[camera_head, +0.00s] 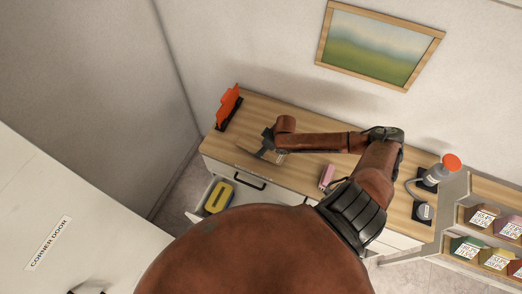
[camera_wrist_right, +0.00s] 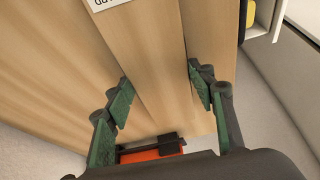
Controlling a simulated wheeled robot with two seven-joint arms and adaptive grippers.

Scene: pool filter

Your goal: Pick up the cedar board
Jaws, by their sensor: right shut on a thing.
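The cedar board (camera_wrist_right: 150,45) is a pale wooden plank running between my right fingers in the right wrist view, with part of a white label (camera_wrist_right: 105,3) at the top edge. My right gripper (camera_wrist_right: 158,72) is shut on it, one green-padded finger along each side. In the head view my right gripper (camera_head: 268,140) is over the left part of the counter, and a small part of the board (camera_head: 272,156) shows beneath it. I cannot tell whether the board touches the counter. My left gripper is out of view.
An orange item (camera_head: 229,104) on a black base stands at the wooden counter's left end. An open drawer (camera_head: 205,189) holds a yellow item (camera_head: 219,197).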

